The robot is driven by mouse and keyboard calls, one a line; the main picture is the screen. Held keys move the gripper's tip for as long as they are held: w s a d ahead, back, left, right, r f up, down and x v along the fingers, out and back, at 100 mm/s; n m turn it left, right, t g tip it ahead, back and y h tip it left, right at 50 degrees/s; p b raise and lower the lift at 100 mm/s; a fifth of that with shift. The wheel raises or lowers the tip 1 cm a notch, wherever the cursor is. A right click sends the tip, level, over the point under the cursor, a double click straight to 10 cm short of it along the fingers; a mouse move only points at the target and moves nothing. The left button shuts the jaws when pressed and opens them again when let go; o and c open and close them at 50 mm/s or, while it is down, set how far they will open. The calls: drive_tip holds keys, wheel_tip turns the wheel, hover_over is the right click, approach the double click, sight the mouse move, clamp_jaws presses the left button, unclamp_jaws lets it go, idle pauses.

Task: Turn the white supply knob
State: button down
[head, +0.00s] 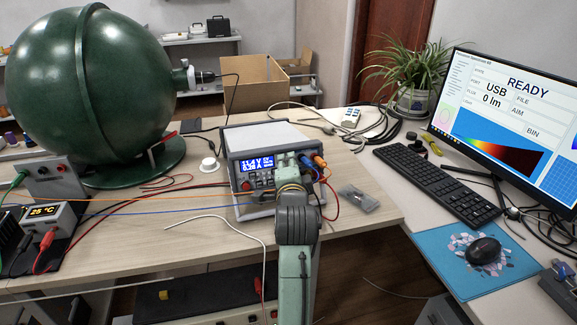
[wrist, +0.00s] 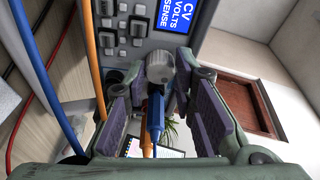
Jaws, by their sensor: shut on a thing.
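The bench power supply (head: 268,137) stands on the wooden table, with a lit blue display (head: 250,165) on its front. The display shows about 11.4 V. My gripper (head: 287,163) is at the right part of that front and hides the knob in the head view. In the wrist view my gripper (wrist: 161,74) is shut on the supply knob (wrist: 160,66), a pale grey round knob, with a dark pad on either side. A blue plug (wrist: 155,112) and an orange plug (wrist: 147,142) show just beyond the knob between the fingers.
Orange, blue and red cables run left from the supply. A green sphere (head: 90,85) stands at the left, with a small white round thing (head: 208,164) on the table. A keyboard (head: 437,185) and monitor (head: 512,125) stand at the right.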

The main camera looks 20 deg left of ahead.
drive_tip(key=c, duration=1.6)
unclamp_jaws()
drive_tip(key=v, duration=0.7)
drive_tip(key=shift+s, duration=0.2)
drive_tip(key=shift+r, duration=0.1)
